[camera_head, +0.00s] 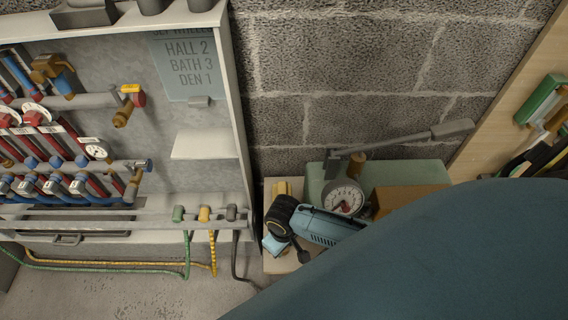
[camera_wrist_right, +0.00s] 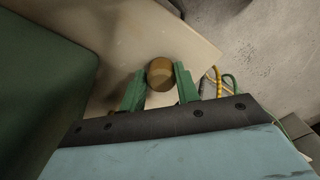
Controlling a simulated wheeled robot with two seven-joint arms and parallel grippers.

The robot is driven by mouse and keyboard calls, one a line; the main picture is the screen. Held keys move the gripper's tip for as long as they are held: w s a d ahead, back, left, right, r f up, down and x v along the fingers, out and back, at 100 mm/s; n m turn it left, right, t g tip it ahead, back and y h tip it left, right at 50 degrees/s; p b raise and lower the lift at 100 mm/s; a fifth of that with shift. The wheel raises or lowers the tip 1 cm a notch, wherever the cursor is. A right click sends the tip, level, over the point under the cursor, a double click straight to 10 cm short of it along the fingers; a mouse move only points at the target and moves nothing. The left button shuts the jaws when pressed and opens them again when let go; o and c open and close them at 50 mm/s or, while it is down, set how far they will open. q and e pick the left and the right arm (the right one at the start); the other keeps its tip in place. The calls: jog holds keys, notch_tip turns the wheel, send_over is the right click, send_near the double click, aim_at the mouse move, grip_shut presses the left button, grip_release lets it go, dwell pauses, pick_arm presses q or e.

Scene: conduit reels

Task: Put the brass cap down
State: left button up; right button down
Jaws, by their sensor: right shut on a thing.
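The brass cap (camera_wrist_right: 160,72), a short round piece, sits between the two green fingers of my right gripper (camera_wrist_right: 160,80) in the right wrist view. The fingers are shut on it. A pale beige bench surface (camera_wrist_right: 150,35) shows around and beyond the cap. I cannot tell whether the cap touches the bench. In the head view my right wrist is over the small bench (camera_head: 276,268) beside the wall cabinet; its fingers and the cap are hidden there. My left gripper is not in view.
A green tank (camera_head: 315,180) with a pressure gauge (camera_head: 343,199) and a long lever (camera_head: 405,142) stands right of my wrist. A brown box (camera_head: 410,198) is beside it. Left is a cabinet (camera_head: 212,180) with pipework; green and yellow conduits (camera_head: 120,265) run along the floor.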

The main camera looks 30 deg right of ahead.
jog(key=shift+f, duration=0.2)
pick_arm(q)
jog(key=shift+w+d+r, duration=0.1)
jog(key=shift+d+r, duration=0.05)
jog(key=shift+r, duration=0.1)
pick_arm(e)
jog(key=c, duration=1)
grip_release()
jog(key=shift+c, duration=0.2)
jog(key=shift+r, duration=0.1)
jog(key=shift+r, duration=0.25)
notch_tip(320, 180, up, 4)
jog(key=shift+f+p, duration=0.1)
jog(key=shift+p, duration=1.05)
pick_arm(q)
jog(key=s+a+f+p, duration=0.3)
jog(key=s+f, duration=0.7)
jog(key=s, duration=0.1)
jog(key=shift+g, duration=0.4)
pick_arm(e)
notch_tip(320, 180, up, 8)
jog(key=shift+f, duration=0.25)
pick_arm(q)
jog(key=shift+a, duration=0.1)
